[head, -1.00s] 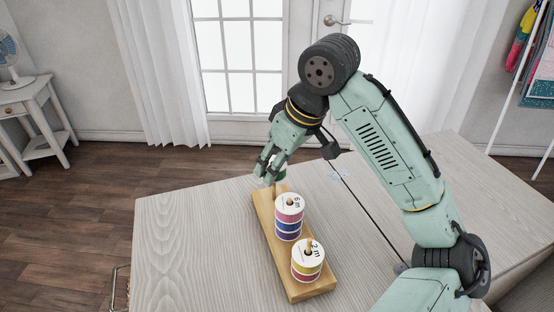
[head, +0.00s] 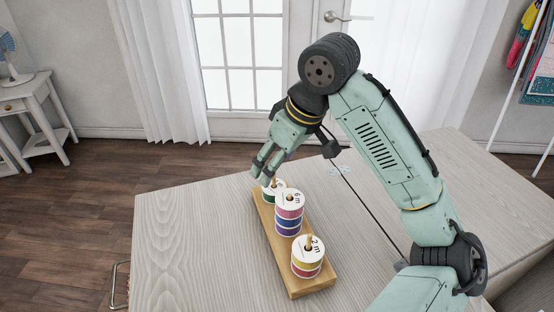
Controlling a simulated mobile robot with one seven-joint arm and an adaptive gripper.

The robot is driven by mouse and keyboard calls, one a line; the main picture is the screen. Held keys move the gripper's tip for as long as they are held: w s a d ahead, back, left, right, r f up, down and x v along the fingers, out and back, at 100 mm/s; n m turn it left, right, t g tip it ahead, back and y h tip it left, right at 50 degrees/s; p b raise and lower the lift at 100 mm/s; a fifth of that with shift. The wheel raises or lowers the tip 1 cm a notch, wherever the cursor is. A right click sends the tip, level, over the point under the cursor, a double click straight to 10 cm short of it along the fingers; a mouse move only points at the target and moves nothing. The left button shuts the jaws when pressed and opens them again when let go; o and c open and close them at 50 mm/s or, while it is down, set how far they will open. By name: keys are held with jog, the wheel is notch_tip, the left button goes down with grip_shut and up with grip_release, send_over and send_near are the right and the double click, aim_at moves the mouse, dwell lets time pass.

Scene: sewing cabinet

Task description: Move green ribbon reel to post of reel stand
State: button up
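The reel stand (head: 316,287) is a long wooden base on the table with upright posts. The green ribbon reel (head: 268,197), with a white top, sits low at the stand's far end, around the far post (head: 274,183). The middle reel stack partly hides it. My gripper (head: 262,181) is just above and to the left of this reel. Its fingers look parted with nothing between them, and the reel's top shows below them. Whether a fingertip still touches the reel is too small to tell.
A tall stack of pink, blue and purple reels (head: 288,219) is on the middle post. A shorter stack of yellow and red reels (head: 307,263) is on the near post. The pale wooden table (head: 190,245) is clear to the left of the stand.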

jog(key=v, duration=1.2)
